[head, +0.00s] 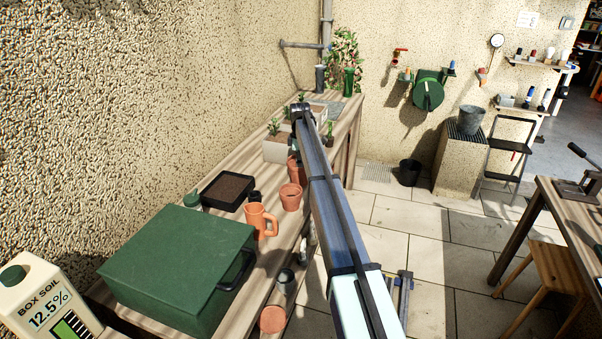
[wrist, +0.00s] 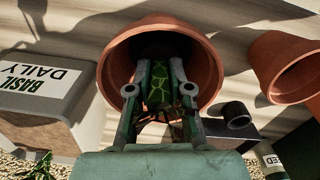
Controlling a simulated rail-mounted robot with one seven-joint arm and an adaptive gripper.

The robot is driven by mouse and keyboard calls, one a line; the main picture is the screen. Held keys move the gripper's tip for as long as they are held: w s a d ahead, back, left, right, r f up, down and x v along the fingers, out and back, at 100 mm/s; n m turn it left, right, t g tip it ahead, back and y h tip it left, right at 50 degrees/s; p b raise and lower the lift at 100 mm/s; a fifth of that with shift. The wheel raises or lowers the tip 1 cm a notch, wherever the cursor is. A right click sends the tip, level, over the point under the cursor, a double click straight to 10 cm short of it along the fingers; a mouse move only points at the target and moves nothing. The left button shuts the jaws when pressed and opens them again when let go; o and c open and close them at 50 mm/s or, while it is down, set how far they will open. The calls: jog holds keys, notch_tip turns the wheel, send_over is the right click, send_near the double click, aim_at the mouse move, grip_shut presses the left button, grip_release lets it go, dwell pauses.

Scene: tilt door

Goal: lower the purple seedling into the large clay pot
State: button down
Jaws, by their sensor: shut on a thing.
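The large clay pot (wrist: 205,52) fills the middle of the wrist view, its round mouth facing the camera. In the head view a clay pot (head: 294,170), probably the same one, shows in part beside my arm. My gripper (wrist: 159,78) has its fingers within the pot's mouth outline, shut on a dark green, light-veined piece (wrist: 158,88), apparently the seedling. Reddish-brown leaf-like bits (wrist: 163,129) show between the fingers nearer the camera. I cannot tell how deep the held piece sits or whether it touches the pot.
A second clay pot (wrist: 284,68) stands close at right, also in the head view (head: 290,197). A pale planter labelled "BASIL DAILY" (wrist: 42,84) is close at left. A black tray (head: 209,203), orange mug (head: 258,222) and green box (head: 165,262) crowd the bench.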

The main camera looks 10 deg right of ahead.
jog(key=shift+f, duration=0.15)
jog(key=c, duration=1)
grip_release()
